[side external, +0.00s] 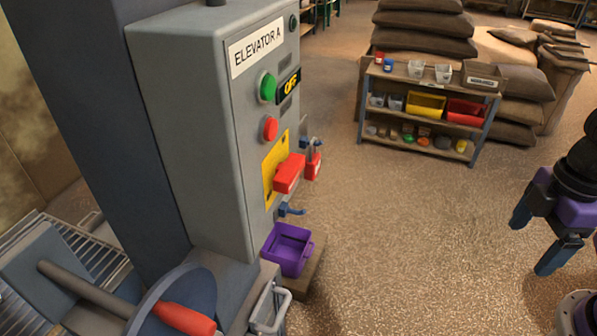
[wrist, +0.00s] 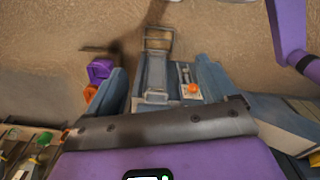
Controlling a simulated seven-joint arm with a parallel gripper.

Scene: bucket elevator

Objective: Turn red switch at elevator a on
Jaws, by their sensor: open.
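The grey control box labelled ELEVATOR A (side external: 195,110) stands left of centre in the side external view. Its red switch (side external: 289,174) is a block-shaped handle sticking out from a yellow plate (side external: 269,183) low on the front panel. My gripper (side external: 538,240) is at the far right, open and empty, well apart from the switch. I cannot make out the red switch in the wrist view.
A red padlock-like item (side external: 313,166) hangs beside the switch. A purple bin (side external: 288,249) sits below the box. A shelf of small containers (side external: 425,110) and stacked sacks (side external: 520,100) stand behind. Floor between my gripper and the box looks clear.

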